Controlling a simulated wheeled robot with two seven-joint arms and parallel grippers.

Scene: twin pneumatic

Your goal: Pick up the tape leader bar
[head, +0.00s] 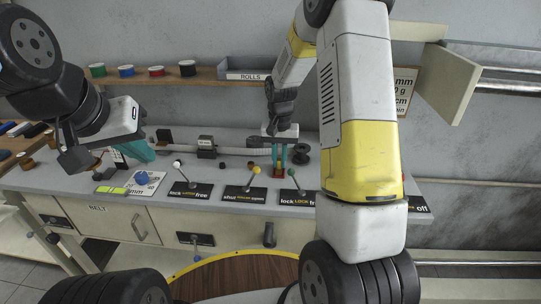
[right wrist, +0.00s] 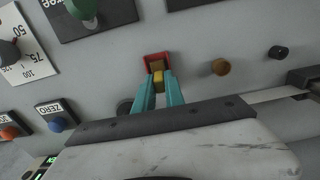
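A small yellow piece (right wrist: 157,77), which looks like the tape leader bar, sits in a red holder (right wrist: 155,58) on the grey bench. My right gripper (right wrist: 158,86) reaches down over it, its teal fingertips on either side of the yellow piece. Whether they press on it or only straddle it I cannot tell. In the head view my right gripper (head: 280,168) points down at the red holder at the bench's middle. My left gripper (head: 140,152) hangs over the bench's left part, away from the holder; its finger gap is hidden.
A row of levers with black labels, one a "shut" label (head: 244,193), lines the bench front. A dark spool (head: 301,154) stands right of my right gripper. A shelf with coloured rolls and a ROLLS bin (head: 246,76) is behind. A brown knob (right wrist: 220,67) sits near the holder.

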